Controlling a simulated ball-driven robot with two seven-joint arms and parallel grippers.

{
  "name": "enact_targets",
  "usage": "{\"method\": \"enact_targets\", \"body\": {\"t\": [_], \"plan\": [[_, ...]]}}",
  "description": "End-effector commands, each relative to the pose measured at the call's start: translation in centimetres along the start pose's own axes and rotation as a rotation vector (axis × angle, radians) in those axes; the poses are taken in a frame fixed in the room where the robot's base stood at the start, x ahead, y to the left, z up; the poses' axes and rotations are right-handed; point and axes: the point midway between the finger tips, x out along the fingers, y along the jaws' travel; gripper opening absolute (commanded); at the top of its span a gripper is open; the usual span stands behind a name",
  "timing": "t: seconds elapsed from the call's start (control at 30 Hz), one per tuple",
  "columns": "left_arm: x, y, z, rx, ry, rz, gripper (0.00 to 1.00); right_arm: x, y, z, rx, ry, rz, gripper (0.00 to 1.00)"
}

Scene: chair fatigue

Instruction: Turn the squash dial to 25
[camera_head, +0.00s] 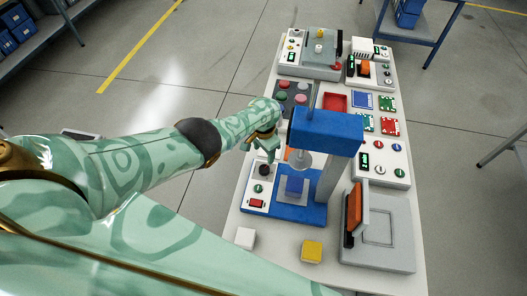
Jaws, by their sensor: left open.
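My left gripper (270,156) is open, pointing down just above and behind the dark knob. Whether it touches the knob is unclear. My right gripper is not in view.
A white cube (245,238) and a yellow cube (312,251) sit at the table's near end. A grey device with an orange screen (356,215) is at the near right. More panels, a red tray (335,102) and circuit boards fill the far half.

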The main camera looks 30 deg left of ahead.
Motion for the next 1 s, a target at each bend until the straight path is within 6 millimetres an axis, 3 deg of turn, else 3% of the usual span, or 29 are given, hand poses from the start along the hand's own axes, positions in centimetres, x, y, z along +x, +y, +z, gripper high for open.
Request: {"method": "enact_targets", "body": {"t": [0.03,0.1,0.3,1.0], "plan": [[-1.9,0.0,0.0,-0.001,0.001,0.001,0.59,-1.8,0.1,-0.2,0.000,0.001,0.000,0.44],[-3.2,0.0,0.0,0.001,0.000,0.000,0.59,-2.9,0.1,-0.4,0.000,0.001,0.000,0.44],[-5.3,0.0,0.0,0.000,0.000,0.000,0.59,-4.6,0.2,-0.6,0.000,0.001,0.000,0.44],[-5.6,0.0,0.0,0.000,-0.001,0.000,0.59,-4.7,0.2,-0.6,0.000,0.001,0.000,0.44]]}}
